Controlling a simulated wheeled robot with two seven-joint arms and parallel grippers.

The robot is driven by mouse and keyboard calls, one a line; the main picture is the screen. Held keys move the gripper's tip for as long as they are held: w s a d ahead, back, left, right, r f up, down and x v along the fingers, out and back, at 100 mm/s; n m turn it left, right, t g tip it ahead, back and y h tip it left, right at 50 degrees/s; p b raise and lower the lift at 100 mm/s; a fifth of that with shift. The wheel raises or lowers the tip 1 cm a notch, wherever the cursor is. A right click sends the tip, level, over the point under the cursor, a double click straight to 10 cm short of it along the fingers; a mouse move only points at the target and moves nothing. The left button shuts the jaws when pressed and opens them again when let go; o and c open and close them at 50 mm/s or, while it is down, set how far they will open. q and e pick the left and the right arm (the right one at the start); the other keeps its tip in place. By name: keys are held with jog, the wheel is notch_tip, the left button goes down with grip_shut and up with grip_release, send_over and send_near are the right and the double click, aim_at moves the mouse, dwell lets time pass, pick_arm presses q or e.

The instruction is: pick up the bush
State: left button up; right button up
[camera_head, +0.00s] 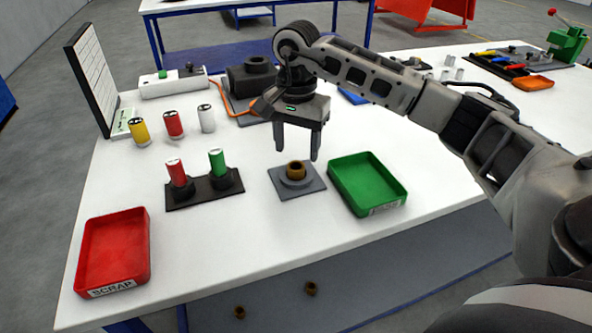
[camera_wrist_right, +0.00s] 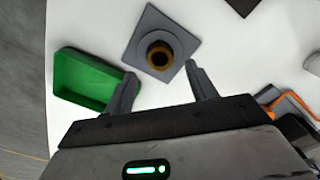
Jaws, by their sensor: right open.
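The bush (camera_head: 296,169) is a small brown-bronze ring. It stands upright in a round seat on a grey square plate (camera_head: 285,190) on the white table. In the right wrist view the bush (camera_wrist_right: 159,57) shows from above with a dark bore, ahead of and between the finger lines. My right gripper (camera_head: 298,155) points down above the bush, apart from it. Its two fingers are spread and empty. The wrist view also shows both fingers (camera_wrist_right: 158,84) apart. My left gripper is in neither view.
A green tray (camera_head: 386,203) stands close right of the plate. A black holder (camera_head: 205,192) with a red and a green cylinder is to the left. A red scrap tray (camera_head: 142,253) is front left. Two brown rings (camera_head: 311,289) lie below the table's front edge.

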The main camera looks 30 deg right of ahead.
aim_at(296, 162)
notch_tip(296, 162, down, 4)
jog(key=shift+a+f+p, duration=0.1)
jog(key=shift+f+p, duration=0.1)
jog(key=shift+p, duration=0.1)
jog(key=c, duration=1.1)
jog(key=shift+c, duration=0.2)
jog(key=shift+r, duration=0.15)
